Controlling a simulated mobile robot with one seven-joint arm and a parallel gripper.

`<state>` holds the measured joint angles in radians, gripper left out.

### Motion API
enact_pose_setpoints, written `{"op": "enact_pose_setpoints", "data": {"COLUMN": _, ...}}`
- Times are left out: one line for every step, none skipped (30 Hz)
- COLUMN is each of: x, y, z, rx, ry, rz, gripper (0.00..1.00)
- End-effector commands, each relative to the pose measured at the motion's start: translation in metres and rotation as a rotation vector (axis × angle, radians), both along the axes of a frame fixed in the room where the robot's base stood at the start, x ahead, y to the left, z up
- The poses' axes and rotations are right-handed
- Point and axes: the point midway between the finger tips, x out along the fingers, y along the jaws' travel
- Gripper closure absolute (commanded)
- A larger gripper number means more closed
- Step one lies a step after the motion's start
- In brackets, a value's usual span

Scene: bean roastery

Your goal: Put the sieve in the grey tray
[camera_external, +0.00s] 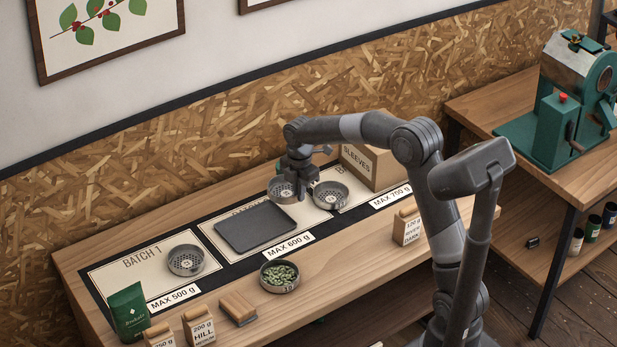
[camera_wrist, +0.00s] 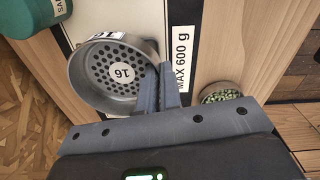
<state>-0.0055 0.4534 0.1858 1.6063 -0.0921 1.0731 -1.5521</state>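A round grey metal sieve (camera_external: 283,191) with a perforated bottom hangs from my gripper (camera_external: 299,186), just behind the grey tray. In the wrist view this sieve (camera_wrist: 102,86) shows a "16" label, and my gripper (camera_wrist: 162,80) has its fingers close together on its wall, one inside and one outside. The sieve looks raised above the counter and roughly level. The flat, dark grey tray (camera_external: 256,228) lies empty on the middle card, behind the "MAX 600 g" label.
Another sieve (camera_external: 328,195) stands right of the held one, before a cardboard box (camera_external: 372,168). A sieve (camera_external: 186,261) sits on the "BATCH 1" card. A dish of green beans (camera_external: 280,277) and a wooden block (camera_external: 238,308) stand in front. A green bag (camera_external: 129,312) stands left.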

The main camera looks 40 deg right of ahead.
Motion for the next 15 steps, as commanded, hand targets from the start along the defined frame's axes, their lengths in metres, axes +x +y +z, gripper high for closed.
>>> {"op": "enact_pose_setpoints", "data": {"x": 0.003, "y": 0.013, "z": -0.007, "rx": 0.001, "ry": 0.001, "rz": 0.006, "gripper": 1.0}}
{"op": "enact_pose_setpoints", "data": {"x": 0.005, "y": 0.019, "z": -0.012, "rx": 0.001, "ry": 0.002, "rz": 0.005, "gripper": 1.0}}
{"op": "enact_pose_setpoints", "data": {"x": 0.007, "y": 0.029, "z": -0.017, "rx": 0.0, "ry": 0.002, "rz": 0.007, "gripper": 1.0}}
{"op": "enact_pose_setpoints", "data": {"x": 0.009, "y": 0.035, "z": -0.022, "rx": 0.001, "ry": 0.002, "rz": 0.005, "gripper": 1.0}}
{"op": "enact_pose_setpoints", "data": {"x": 0.011, "y": 0.042, "z": -0.026, "rx": 0.0, "ry": 0.002, "rz": 0.006, "gripper": 1.0}}
{"op": "enact_pose_setpoints", "data": {"x": 0.013, "y": 0.05, "z": -0.031, "rx": 0.001, "ry": 0.002, "rz": 0.005, "gripper": 1.0}}
{"op": "enact_pose_setpoints", "data": {"x": 0.015, "y": 0.057, "z": -0.036, "rx": 0.001, "ry": 0.002, "rz": 0.004, "gripper": 1.0}}
{"op": "enact_pose_setpoints", "data": {"x": 0.017, "y": 0.063, "z": -0.039, "rx": 0.001, "ry": 0.001, "rz": 0.004, "gripper": 1.0}}
{"op": "enact_pose_setpoints", "data": {"x": 0.019, "y": 0.07, "z": -0.044, "rx": 0.001, "ry": 0.001, "rz": 0.004, "gripper": 1.0}}
{"op": "enact_pose_setpoints", "data": {"x": 0.021, "y": 0.076, "z": -0.047, "rx": 0.0, "ry": 0.001, "rz": 0.003, "gripper": 1.0}}
{"op": "enact_pose_setpoints", "data": {"x": 0.022, "y": 0.08, "z": -0.049, "rx": 0.0, "ry": 0.001, "rz": 0.002, "gripper": 1.0}}
{"op": "enact_pose_setpoints", "data": {"x": 0.024, "y": 0.085, "z": -0.052, "rx": 0.001, "ry": 0.0, "rz": 0.002, "gripper": 1.0}}
{"op": "enact_pose_setpoints", "data": {"x": 0.025, "y": 0.088, "z": -0.055, "rx": 0.001, "ry": 0.0, "rz": 0.002, "gripper": 1.0}}
{"op": "enact_pose_setpoints", "data": {"x": 0.025, "y": 0.091, "z": -0.056, "rx": 0.001, "ry": 0.0, "rz": 0.002, "gripper": 1.0}}
{"op": "enact_pose_setpoints", "data": {"x": 0.026, "y": 0.093, "z": -0.057, "rx": 0.0, "ry": 0.0, "rz": 0.0, "gripper": 1.0}}
